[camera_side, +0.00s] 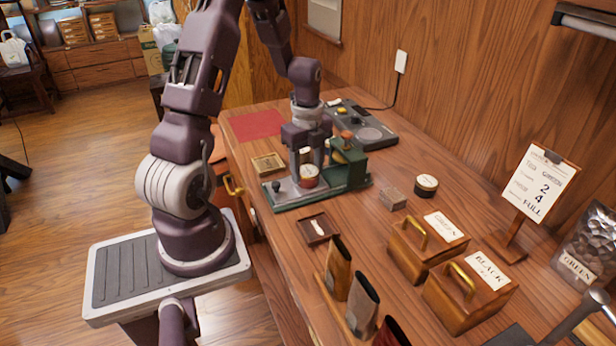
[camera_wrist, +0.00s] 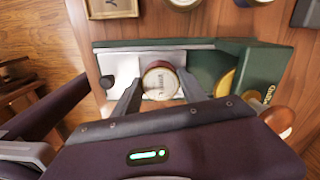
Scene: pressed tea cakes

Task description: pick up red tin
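A small round tin with a red side and a pale lid (camera_side: 308,176) stands on the metal plate of the green press (camera_side: 348,173). In the wrist view the tin (camera_wrist: 160,80) shows from above with a reddish rim and a pale label. My gripper (camera_side: 307,165) points down over it, one finger on each side. In the wrist view my gripper's fingertips (camera_wrist: 160,84) flank the tin closely. I cannot tell whether they touch it. The fingers hide part of its sides.
The press's green upright stands close right of my gripper. A scale (camera_side: 365,130) is behind, a wooden frame (camera_side: 268,163) to the left, and a dark round tin (camera_side: 426,185) to the right. Wooden boxes (camera_side: 425,248) and tall scoops (camera_side: 362,300) stand at the front.

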